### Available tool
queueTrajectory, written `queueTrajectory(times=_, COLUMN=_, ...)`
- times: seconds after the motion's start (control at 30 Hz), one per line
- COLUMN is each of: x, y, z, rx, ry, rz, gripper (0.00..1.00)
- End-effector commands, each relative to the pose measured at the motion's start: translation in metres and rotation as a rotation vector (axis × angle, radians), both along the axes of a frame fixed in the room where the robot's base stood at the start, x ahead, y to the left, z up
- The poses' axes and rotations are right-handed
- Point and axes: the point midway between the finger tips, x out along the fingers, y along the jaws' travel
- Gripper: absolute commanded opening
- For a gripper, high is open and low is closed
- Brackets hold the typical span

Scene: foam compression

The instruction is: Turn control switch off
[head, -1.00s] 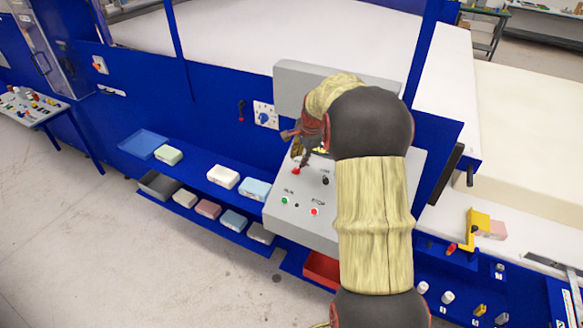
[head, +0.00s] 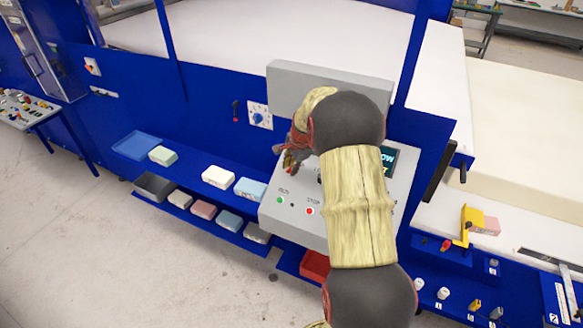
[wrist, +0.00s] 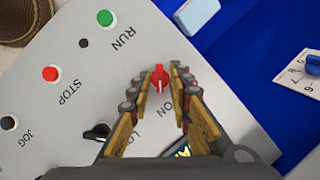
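The control switch is a small red knob (wrist: 159,77) on the sloped grey control panel (wrist: 60,110), beside the printed word ON. In the wrist view its handle lies nearly in line with the fingers. My gripper (wrist: 160,75) is open, with one finger on each side of the knob. The gaps beside the knob are narrow, and I cannot tell whether the fingers touch it. In the head view my gripper (head: 291,160) is low over the panel's upper left part and mostly hides the switch.
The green RUN button (wrist: 104,18), red STOP button (wrist: 50,74) and black JOG button (wrist: 8,123) are on the same panel. A black selector knob (wrist: 97,132) sits close to my left finger. Shelves with foam blocks (head: 218,176) stand left of the panel.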

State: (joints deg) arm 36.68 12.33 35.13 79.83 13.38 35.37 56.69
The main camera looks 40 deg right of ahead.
Motion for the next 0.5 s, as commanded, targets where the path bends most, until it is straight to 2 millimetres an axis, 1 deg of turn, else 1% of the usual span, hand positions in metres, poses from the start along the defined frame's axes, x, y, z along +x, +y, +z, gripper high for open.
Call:
queueTrajectory(times=0.03, x=-0.0001, y=0.0000, z=0.0001, rx=0.000, ry=0.000, rz=0.000, gripper=0.15)
queueTrajectory(times=0.3, x=-0.0001, y=0.0000, z=0.0002, rx=0.000, ry=0.000, rz=0.000, gripper=0.00)
queueTrajectory(times=0.5, x=-0.0001, y=0.0001, z=0.0003, rx=0.000, ry=0.000, rz=0.001, gripper=0.00)
